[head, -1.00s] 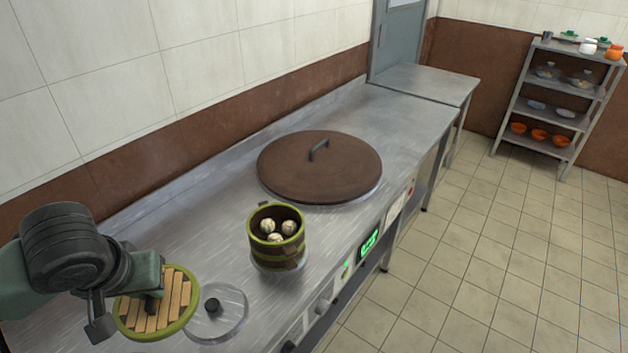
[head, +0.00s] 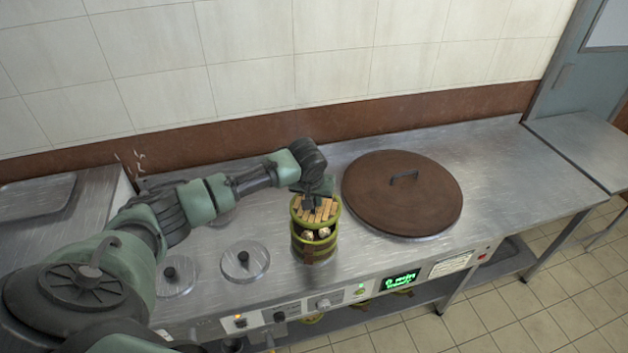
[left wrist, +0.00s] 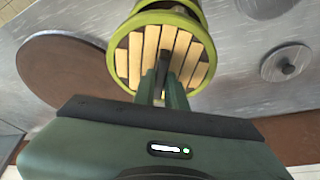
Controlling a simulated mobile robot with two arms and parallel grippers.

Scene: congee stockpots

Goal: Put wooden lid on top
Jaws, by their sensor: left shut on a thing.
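The round wooden lid (head: 328,212), with pale slats and a green rim, is held by its knob in my left gripper (head: 314,204). In the left wrist view the lid (left wrist: 135,62) shows below the gripper (left wrist: 163,82), which is shut on the knob. The green and brown steamer pot (head: 316,252) stands upright on the counter directly under the lid. Pale round buns (head: 323,233) show through a gap between the lid and the pot's front rim. Whether the lid touches the back rim is hidden. My right gripper is not in view.
A large brown lid (head: 402,195) with a bar handle covers the stockpot right of the steamer pot. Smaller glass or metal lids with black knobs (head: 243,260) lie to the left. The tiled wall runs behind the steel counter (head: 500,170); its right end is clear.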

